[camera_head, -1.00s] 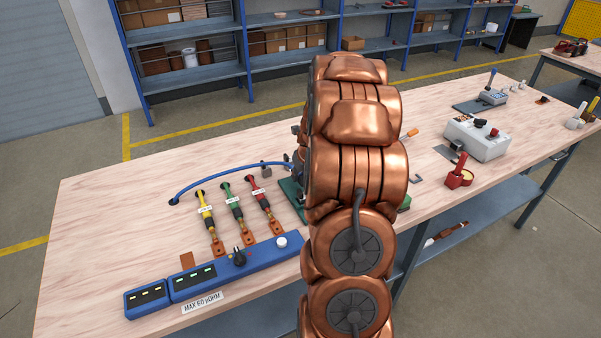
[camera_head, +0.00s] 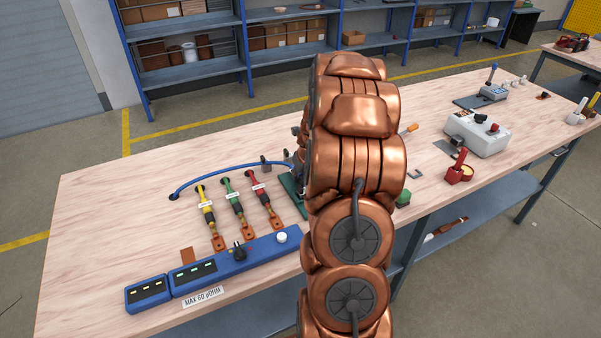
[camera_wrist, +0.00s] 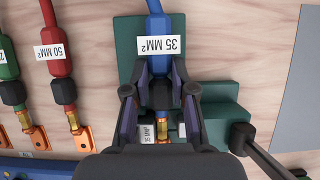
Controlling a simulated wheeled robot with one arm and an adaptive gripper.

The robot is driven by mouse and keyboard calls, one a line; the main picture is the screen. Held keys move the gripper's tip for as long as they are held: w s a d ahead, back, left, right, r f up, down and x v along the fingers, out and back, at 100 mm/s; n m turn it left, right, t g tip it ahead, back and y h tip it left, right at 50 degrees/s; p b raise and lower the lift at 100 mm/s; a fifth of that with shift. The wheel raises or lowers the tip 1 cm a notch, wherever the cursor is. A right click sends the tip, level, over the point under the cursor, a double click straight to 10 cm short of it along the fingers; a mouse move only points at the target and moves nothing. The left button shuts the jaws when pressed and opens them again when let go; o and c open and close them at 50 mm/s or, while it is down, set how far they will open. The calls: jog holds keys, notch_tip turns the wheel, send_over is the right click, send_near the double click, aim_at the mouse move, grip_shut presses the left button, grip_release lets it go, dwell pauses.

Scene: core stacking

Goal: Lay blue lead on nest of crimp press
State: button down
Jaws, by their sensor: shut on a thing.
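The blue lead (camera_head: 220,167) arcs across the table from a hole at the left to my gripper in the head view. In the wrist view the blue lead (camera_wrist: 155,28) carries a "35 MM²" tag, a black sleeve and a copper lug. My gripper (camera_wrist: 160,76) is shut on its dark sleeve section, one finger each side. The green crimp press (camera_wrist: 225,112) is beneath, with small grey blocks (camera_wrist: 147,133) near the lug. I cannot tell whether the lead touches the nest. In the head view the press (camera_head: 292,188) is partly hidden by my arm.
Yellow (camera_head: 208,215), green (camera_head: 236,208) and red (camera_head: 263,198) leads lie left of the press, lugs toward the blue meter strip (camera_head: 215,262). A red holder (camera_head: 459,172) and grey box (camera_head: 478,133) are at right.

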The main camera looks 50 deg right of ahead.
jog(key=shift+f, duration=0.2)
jog(key=c, duration=0.9)
grip_release()
jog(key=shift+r, duration=0.1)
jog(key=shift+v, duration=5.95)
